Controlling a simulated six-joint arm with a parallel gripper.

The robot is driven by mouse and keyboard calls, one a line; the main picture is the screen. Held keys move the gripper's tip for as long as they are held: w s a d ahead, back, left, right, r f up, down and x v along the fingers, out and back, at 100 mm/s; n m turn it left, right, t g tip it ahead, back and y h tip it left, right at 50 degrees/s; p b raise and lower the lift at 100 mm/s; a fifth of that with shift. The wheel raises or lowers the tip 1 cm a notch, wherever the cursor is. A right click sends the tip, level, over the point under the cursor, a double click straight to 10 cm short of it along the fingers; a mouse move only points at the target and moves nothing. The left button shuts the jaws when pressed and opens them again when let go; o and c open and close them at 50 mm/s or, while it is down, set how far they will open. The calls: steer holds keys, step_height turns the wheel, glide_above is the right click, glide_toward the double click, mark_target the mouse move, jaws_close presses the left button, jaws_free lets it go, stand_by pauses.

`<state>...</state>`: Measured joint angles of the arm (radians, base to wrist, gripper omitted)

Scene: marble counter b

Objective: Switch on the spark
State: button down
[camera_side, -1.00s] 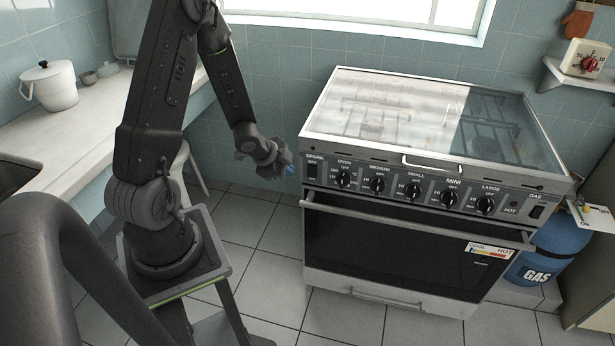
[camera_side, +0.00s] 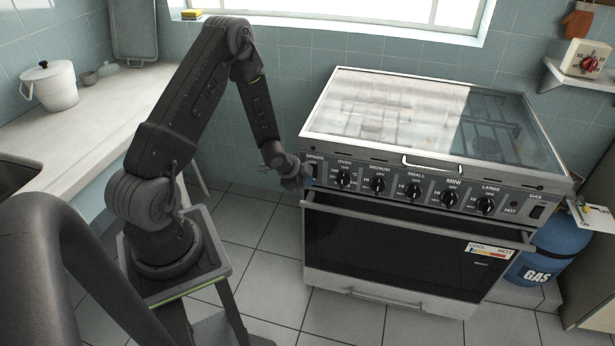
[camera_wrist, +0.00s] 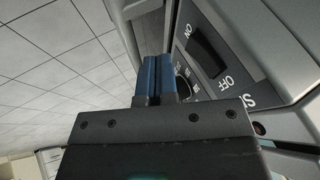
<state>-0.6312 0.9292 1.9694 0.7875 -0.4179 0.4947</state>
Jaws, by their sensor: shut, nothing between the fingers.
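The spark switch is a black rocker at the left end of the stove's front panel, under the SPARK label (camera_side: 314,156). In the wrist view the dark rocker (camera_wrist: 207,50) lies between the words ON and OFF, to the right of my fingers. I cannot tell which way the rocker is tipped. My gripper (camera_side: 306,181) is at the panel's left end and covers part of the switch in the side view. Its blue fingers (camera_wrist: 157,60) are shut together and empty, close to the panel. I cannot tell if they touch it.
The stove (camera_side: 420,240) has a row of knobs (camera_side: 412,190) right of the switch and an oven door handle (camera_side: 415,220) below. Its glass lid (camera_side: 400,110) is down. A blue gas bottle (camera_side: 548,250) stands at the right. Floor left of the stove is clear.

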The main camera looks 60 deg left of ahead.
steer(key=shift+w+a+f, duration=0.15)
steer(key=shift+w+a, duration=0.7)
steer(key=shift+a, duration=0.05)
steer(key=shift+w+a+f, duration=0.1)
steer(key=shift+w+a, duration=0.05)
steer(key=shift+w, duration=0.05)
steer(key=shift+r, duration=0.85)
